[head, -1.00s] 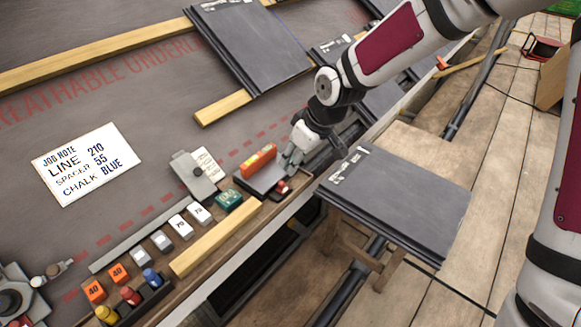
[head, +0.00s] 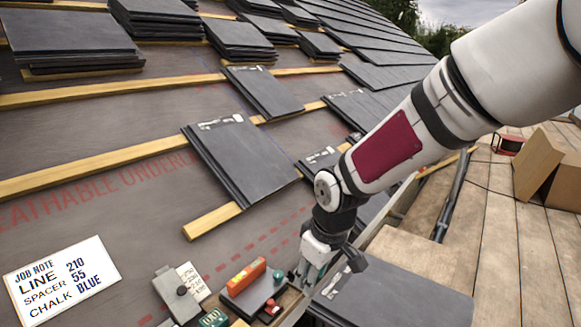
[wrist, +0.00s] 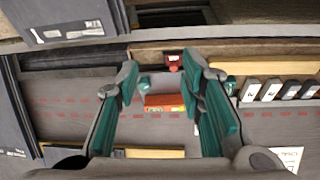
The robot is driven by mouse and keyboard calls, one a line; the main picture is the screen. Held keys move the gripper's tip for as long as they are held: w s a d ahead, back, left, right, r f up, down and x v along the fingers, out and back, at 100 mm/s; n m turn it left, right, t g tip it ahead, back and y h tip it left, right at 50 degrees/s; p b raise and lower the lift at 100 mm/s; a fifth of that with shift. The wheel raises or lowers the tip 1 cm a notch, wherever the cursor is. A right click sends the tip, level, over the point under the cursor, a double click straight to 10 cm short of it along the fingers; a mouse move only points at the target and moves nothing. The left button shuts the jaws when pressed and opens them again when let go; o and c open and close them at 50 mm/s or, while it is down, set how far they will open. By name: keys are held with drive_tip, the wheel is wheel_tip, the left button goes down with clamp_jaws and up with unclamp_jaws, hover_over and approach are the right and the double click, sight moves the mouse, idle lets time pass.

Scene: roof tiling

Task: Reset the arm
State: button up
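My gripper (head: 318,262) hangs at the end of my arm over the wooden tool ledge at the roof's lower edge. In the wrist view my gripper (wrist: 165,98) has its two green-padded fingers spread well apart. Nothing is held between them. The same orange box (head: 246,279) shows just left of my gripper in the head view. A small red item (wrist: 173,62) sits behind the fingers in the wrist view.
A job note (head: 62,281) reading LINE 210, SPACER 55, CHALK BLUE lies on the underlay. Slate tiles (head: 240,160) rest on wooden battens. A slate stack (head: 395,297) stands right of my gripper. A cardboard box (head: 538,165) is on the scaffold boards.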

drive_tip(key=s+d+r+m+g+h, duration=0.1)
drive_tip(key=s+d+r+m+h, duration=0.15)
drive_tip(key=s+d+r, duration=0.45)
drive_tip(key=s+d+r+m+h, duration=0.1)
drive_tip(key=s+d+r+m, duration=0.3)
drive_tip(key=s, duration=0.6)
drive_tip(key=s+d+r+m+g+y, duration=0.1)
drive_tip(key=s+d, duration=0.1)
drive_tip(key=s, duration=0.6)
drive_tip(key=s+d+r+m+y, duration=0.1)
drive_tip(key=s+m, duration=0.1)
drive_tip(key=s, duration=0.7)
wheel_tip(320, 180, up, 30)
drive_tip(key=t+p, duration=0.3)
drive_tip(key=p, duration=2.5)
drive_tip(key=shift+w+d+f+t+p, duration=0.25)
drive_tip(key=shift+w+d+t+p, duration=0.05)
drive_tip(key=shift+p, duration=0.05)
